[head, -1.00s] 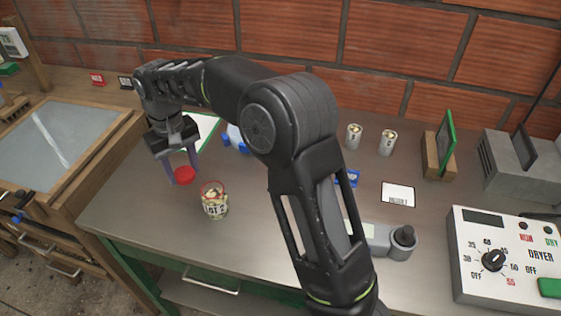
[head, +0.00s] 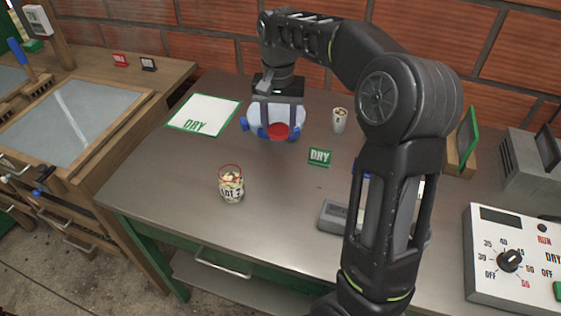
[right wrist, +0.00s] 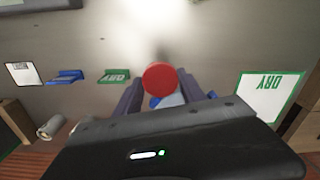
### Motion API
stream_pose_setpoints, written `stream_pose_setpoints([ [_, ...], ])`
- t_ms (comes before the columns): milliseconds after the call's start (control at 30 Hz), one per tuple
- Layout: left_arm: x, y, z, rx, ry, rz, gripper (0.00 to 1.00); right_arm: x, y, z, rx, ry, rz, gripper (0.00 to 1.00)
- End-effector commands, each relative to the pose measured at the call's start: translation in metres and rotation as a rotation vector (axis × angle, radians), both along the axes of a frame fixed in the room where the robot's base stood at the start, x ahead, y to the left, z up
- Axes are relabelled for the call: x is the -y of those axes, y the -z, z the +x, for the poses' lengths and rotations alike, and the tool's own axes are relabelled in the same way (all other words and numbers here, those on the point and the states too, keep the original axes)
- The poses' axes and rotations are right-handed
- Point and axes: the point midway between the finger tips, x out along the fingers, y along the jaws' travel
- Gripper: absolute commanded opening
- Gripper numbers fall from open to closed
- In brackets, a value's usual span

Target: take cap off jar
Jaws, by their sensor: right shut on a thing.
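The jar (head: 231,186) stands upright on the metal bench, clear-sided and labelled LOT 2, with pale pieces inside. Its mouth is uncovered, with a thin red ring at the rim. My right gripper (head: 277,127) is shut on the red cap (head: 278,132), behind and to the right of the jar and apart from it. In the right wrist view the round red cap (right wrist: 160,77) sits between the fingertips of the gripper (right wrist: 159,88). My left gripper is not in view.
A pale object with blue parts (head: 254,112) is behind the held cap, partly hidden. A green-edged DRY sheet (head: 203,115) lies left of it. A green DRY sign (head: 320,157), a metal can (head: 339,120) and a dryer control box (head: 515,262) stand to the right. Bench around the jar is clear.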

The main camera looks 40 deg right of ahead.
Motion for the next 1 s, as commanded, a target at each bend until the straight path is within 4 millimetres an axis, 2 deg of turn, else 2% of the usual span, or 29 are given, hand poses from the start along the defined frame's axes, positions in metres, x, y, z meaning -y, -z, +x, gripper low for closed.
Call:
stream_pose_setpoints([
  [367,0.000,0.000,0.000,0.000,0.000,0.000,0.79,0.004,0.001,-0.003,-0.002,0.019,-0.001,0.00],
  [700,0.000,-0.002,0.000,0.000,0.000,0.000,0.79,0.003,0.046,-0.003,-0.003,0.018,0.000,0.00],
  [1000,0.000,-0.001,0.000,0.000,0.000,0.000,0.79,0.003,0.049,-0.003,-0.001,0.017,-0.001,0.00],
])
